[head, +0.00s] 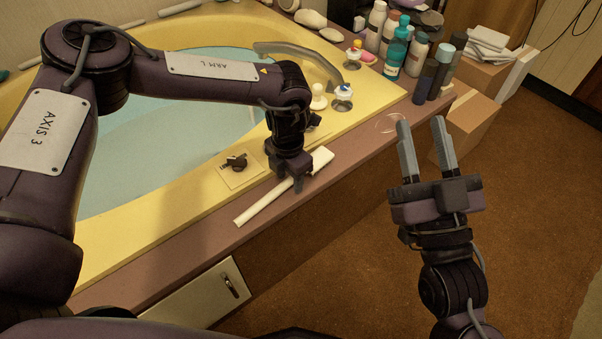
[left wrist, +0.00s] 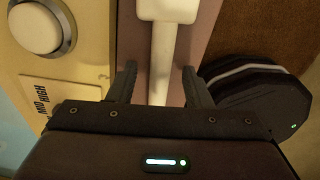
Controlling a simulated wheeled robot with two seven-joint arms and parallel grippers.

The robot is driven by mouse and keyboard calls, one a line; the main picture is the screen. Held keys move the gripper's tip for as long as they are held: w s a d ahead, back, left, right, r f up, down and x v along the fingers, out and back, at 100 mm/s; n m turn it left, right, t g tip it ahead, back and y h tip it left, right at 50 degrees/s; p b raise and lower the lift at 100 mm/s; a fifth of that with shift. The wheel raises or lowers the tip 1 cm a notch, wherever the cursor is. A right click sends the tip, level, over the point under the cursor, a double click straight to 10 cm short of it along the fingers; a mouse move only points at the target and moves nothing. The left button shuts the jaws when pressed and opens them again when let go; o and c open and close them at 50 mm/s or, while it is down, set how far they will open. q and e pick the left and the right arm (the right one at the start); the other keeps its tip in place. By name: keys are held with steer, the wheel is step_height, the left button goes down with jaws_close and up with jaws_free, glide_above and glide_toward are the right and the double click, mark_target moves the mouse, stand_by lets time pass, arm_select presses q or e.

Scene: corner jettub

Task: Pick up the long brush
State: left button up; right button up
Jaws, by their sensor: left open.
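The long brush (head: 263,203) is white with a long handle and lies on the brown ledge along the front of the tub. My left gripper (head: 288,182) points down over the brush near its wider end. In the left wrist view the brush (left wrist: 163,55) runs between the two open fingers of my left gripper (left wrist: 157,85), with a gap on each side. Part of the brush is hidden by the gripper in the head view. My right gripper (head: 421,135) is open and empty, raised in front of the ledge at the right.
The yellow tub (head: 130,236) holds blue water behind the brown ledge (head: 200,250). A small dark fitting on a plate (head: 236,162) is left of the gripper. The tap (head: 300,52) and several bottles (head: 395,50) stand farther back. Cardboard boxes (head: 468,120) stand at the right.

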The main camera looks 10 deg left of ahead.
arm_select(q)
jaws_close()
steer(key=shift+r, duration=0.15)
stand_by(0.4)
